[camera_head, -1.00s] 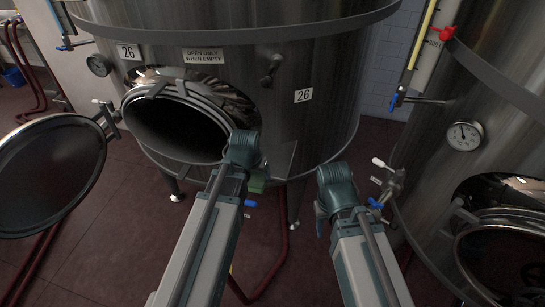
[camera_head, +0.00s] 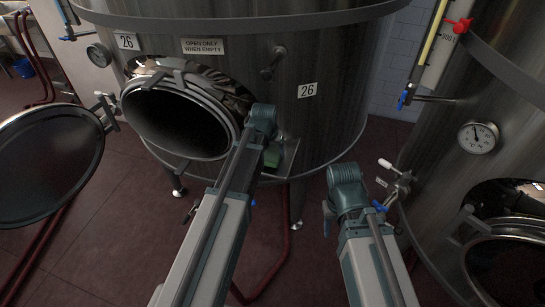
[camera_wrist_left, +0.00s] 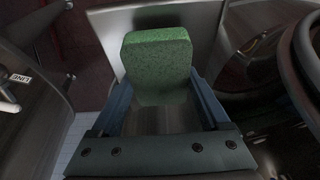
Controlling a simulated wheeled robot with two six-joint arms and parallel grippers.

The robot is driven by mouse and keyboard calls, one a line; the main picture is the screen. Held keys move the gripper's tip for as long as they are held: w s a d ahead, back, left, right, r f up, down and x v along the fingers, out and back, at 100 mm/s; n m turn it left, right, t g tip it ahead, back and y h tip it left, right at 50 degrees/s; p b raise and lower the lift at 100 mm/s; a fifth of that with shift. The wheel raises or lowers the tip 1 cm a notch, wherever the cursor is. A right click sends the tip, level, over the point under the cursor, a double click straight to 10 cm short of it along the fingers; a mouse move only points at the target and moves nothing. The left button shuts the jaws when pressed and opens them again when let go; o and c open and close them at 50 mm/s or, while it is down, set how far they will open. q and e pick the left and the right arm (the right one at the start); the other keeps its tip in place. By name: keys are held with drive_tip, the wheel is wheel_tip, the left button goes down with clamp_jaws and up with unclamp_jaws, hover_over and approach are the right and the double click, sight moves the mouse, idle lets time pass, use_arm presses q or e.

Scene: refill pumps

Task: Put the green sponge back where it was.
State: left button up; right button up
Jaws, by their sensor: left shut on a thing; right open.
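The green sponge (camera_wrist_left: 157,62) stands between the two fingers of my left gripper (camera_wrist_left: 163,92) in the left wrist view. The gripper is shut on it. In the head view the sponge (camera_head: 272,157) shows as a small green patch below the end of my left arm, beside a small metal shelf (camera_head: 289,160) on the front of the middle tank. Whether the sponge touches the shelf is unclear. My right gripper (camera_head: 328,218) is lower right, mostly hidden by its own wrist, open, in front of the gap between the tanks.
The middle tank (camera_head: 340,60) has an open round manway (camera_head: 180,125), left of my left gripper. Its round door (camera_head: 45,160) hangs open at far left. The right tank (camera_head: 460,190) has a gauge and a valve near my right arm. A red hose lies on the floor.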

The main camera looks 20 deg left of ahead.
use_arm(q)
drive_tip(key=shift+f+b, duration=0.4)
drive_tip(key=shift+f, duration=0.45)
use_arm(e)
drive_tip(key=shift+f, duration=0.85)
use_arm(q)
drive_tip(key=shift+f, duration=0.15)
drive_tip(key=o, duration=1)
drive_tip(key=shift+o, duration=0.2)
drive_tip(key=p+v, duration=1.1)
drive_tip(key=v, duration=0.1)
drive_tip(key=shift+r, duration=0.25)
drive_tip(key=s+d+m+g, duration=0.1)
drive_tip(key=s+d+g, duration=0.1)
drive_tip(key=s+d, duration=0.4)
drive_tip(key=s+d+f+m+g+y, duration=0.1)
drive_tip(key=s+d, duration=0.6)
drive_tip(key=s, duration=0.7)
drive_tip(key=shift+d+m+g+y, duration=0.2)
drive_tip(key=shift+m+g+y, duration=0.1)
drive_tip(key=shift+m+g, duration=0.35)
use_arm(e)
wheel_tip(320, 180, up, 11)
drive_tip(key=shift+r, duration=0.2)
